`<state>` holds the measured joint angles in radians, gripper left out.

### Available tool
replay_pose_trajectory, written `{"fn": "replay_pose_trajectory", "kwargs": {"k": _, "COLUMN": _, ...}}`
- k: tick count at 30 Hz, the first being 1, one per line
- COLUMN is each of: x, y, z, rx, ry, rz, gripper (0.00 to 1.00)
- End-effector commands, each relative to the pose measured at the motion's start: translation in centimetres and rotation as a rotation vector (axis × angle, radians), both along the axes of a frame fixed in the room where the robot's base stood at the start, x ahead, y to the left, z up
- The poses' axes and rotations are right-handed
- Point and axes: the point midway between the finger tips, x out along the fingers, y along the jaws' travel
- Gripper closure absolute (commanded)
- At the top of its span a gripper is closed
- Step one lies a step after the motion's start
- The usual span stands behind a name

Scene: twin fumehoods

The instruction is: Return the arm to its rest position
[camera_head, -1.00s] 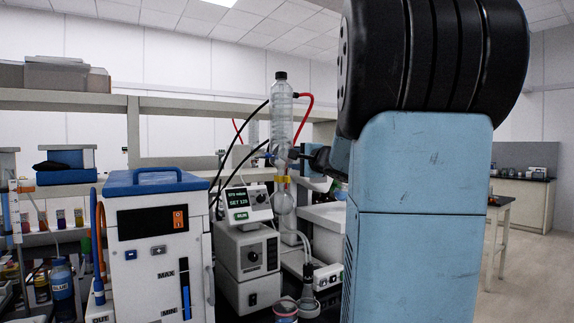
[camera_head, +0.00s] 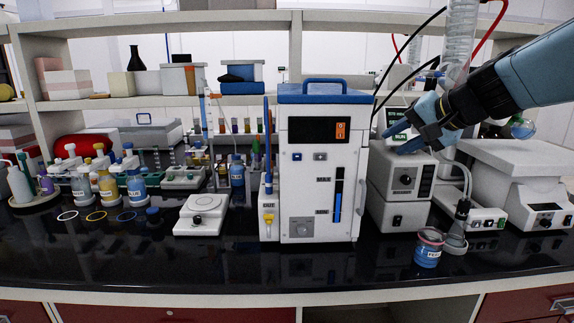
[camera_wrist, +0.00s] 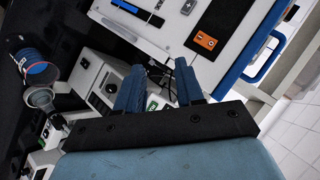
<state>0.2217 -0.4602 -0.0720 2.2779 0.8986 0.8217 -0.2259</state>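My arm (camera_head: 535,70) reaches in from the right edge of the head view, in front of the glass condenser column. My gripper (camera_head: 392,141) hangs in the air with its blue fingers pointing left, in front of the small control unit and above the grey-white instrument box. In the wrist view my gripper (camera_wrist: 159,68) shows two blue fingers with a clear gap between them. It is open and nothing is held.
The white chiller box (camera_head: 318,190) stands left of my gripper. A condenser column (camera_head: 460,40) with red and black hoses is behind my arm. A beaker of blue liquid (camera_head: 428,248) sits near the bench's front. Bottles (camera_head: 135,188) stand at left. The front bench strip (camera_head: 200,275) is clear.

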Motion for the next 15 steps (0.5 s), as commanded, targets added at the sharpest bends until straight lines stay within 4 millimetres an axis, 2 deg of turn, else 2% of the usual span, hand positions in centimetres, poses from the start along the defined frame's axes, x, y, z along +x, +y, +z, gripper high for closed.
{"fn": "replay_pose_trajectory", "kwargs": {"k": 1, "x": -1.8, "y": 1.0, "z": -1.1, "rx": -0.061, "ry": 0.024, "rz": 0.044, "gripper": 0.63}}
{"fn": "replay_pose_trajectory", "kwargs": {"k": 6, "x": -7.0, "y": 2.3, "z": -4.7, "rx": -0.289, "ry": 0.103, "rz": 0.162, "gripper": 0.63}}
{"fn": "replay_pose_trajectory", "kwargs": {"k": 12, "x": -12.2, "y": 1.7, "z": -8.2, "rx": -0.557, "ry": 0.165, "rz": 0.261, "gripper": 0.63}}
{"fn": "replay_pose_trajectory", "kwargs": {"k": 15, "x": -13.9, "y": 1.0, "z": -9.2, "rx": -0.661, "ry": 0.181, "rz": 0.289, "gripper": 0.63}}
